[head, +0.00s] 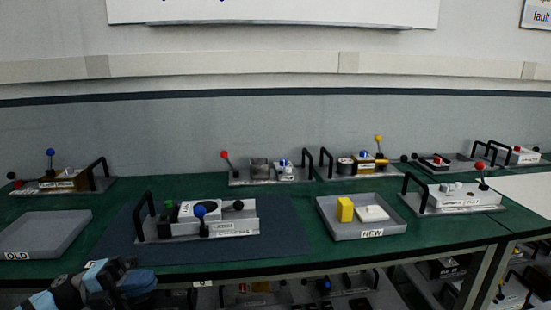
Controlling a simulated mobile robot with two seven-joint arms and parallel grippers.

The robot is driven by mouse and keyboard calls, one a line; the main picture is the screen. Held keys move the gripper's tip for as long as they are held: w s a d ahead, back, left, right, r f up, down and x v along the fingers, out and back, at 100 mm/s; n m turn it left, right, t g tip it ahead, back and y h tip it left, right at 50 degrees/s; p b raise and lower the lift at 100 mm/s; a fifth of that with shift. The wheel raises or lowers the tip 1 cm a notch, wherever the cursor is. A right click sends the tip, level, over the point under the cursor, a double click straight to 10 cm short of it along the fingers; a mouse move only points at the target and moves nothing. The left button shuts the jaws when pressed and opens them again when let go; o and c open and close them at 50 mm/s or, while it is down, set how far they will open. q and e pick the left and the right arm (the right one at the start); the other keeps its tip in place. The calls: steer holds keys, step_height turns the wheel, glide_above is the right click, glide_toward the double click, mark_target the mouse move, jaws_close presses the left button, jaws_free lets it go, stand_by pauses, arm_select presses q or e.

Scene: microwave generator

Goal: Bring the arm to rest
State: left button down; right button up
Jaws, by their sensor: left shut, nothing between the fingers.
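My left arm enters the head view from the lower left, in blue and black. Its gripper (128,268) is at the table's front edge, below the dark mat (285,240) and right of the tray labelled OLD. The gripper is shut and holds nothing visible. My right gripper is not in view.
An empty grey OLD tray (45,240) lies at left. The NEW tray (370,231) holds a yellow block (345,209) and a white block (373,213). Several handled modules line the back of the green table (140,187). A shelf below holds more modules.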

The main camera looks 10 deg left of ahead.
arm_select(q)
steer(key=s+d+f+n+t+y, duration=0.25)
steer(key=f+n+t+y, duration=0.45)
steer(key=n, duration=0.5)
steer(key=s+d+f+n+t+y, duration=0.1)
steer(key=d+f+n+t+y, duration=0.25)
steer(key=f+n+t, duration=0.6)
steer(key=s+d+f+n+g+y, duration=0.2)
steer(key=s+f+n+g+y, duration=0.15)
steer(key=s+f+n, duration=0.2)
steer(key=s+d+f+n+g+y, duration=0.3)
steer(key=s+f+n+g, duration=0.1)
steer(key=s+f, duration=0.2)
step_height(320, 180, up, 16)
steer(key=s+a+p, duration=0.1)
steer(key=a+p, duration=0.1)
steer(key=p, duration=2.3)
steer(key=shift+s+a+r+g, duration=0.15)
steer(key=shift+a+r+g, duration=0.05)
steer(key=shift+g, duration=0.1)
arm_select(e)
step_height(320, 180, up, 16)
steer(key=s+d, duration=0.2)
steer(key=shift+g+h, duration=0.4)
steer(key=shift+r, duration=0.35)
